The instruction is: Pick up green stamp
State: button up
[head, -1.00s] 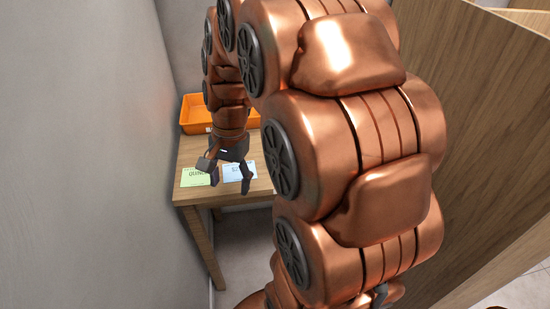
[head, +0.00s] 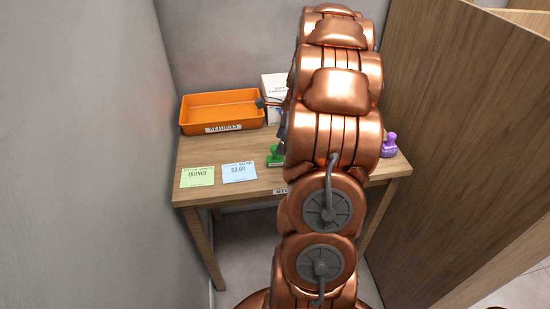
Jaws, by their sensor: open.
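The green stamp (head: 276,158) stands on the wooden table (head: 238,198), with its right side hidden behind my arm. My gripper (head: 272,112) shows only in part, at the left edge of my arm. A dark finger sticks out to the left, above the stamp and near the orange tray's right end. Another dark part comes down close to the stamp. The gripper is open. Whether any finger touches the stamp cannot be seen.
An orange tray (head: 182,127) labelled RETURNS stands at the back left, beside a white box (head: 271,85). A green card (head: 197,177) and a blue card (head: 240,172) lie at the front left. A purple stamp (head: 389,146) stands right of my arm. A wooden panel (head: 450,130) bounds the right.

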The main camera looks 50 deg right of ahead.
aim_at(273, 156)
jog(key=p+x, duration=0.1)
jog(key=x, duration=0.1)
jog(key=a+p+x, duration=0.1)
jog(key=x, duration=0.2)
jog(key=shift+w+a+f, duration=0.1)
jog(key=shift+a+f, duration=0.1)
jog(key=shift+f, duration=0.3)
grip_shut()
